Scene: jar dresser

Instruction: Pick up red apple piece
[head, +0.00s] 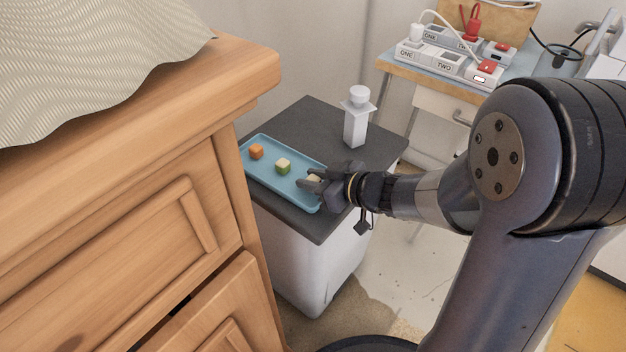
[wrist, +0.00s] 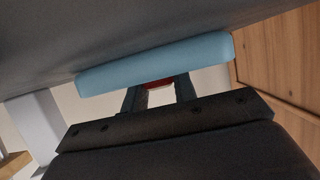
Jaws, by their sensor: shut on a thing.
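The red apple piece (wrist: 157,85) shows as a small red patch between my fingertips in the wrist view. In the head view only a pale bit of it (head: 314,178) shows at my gripper (head: 316,183). My gripper, also in the wrist view (wrist: 158,92), is shut on the piece at the right end of the blue tray (head: 270,182). The fingers hide most of the piece. I cannot tell whether it touches the tray. The tray's edge also crosses the wrist view (wrist: 160,62).
An orange cube (head: 256,151) and a green piece with a pale top (head: 283,166) lie on the tray. A white bottle (head: 356,120) stands behind on the dark tabletop (head: 310,122). A wooden dresser (head: 140,200) is close on the left. Power strips (head: 450,60) lie on another table behind.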

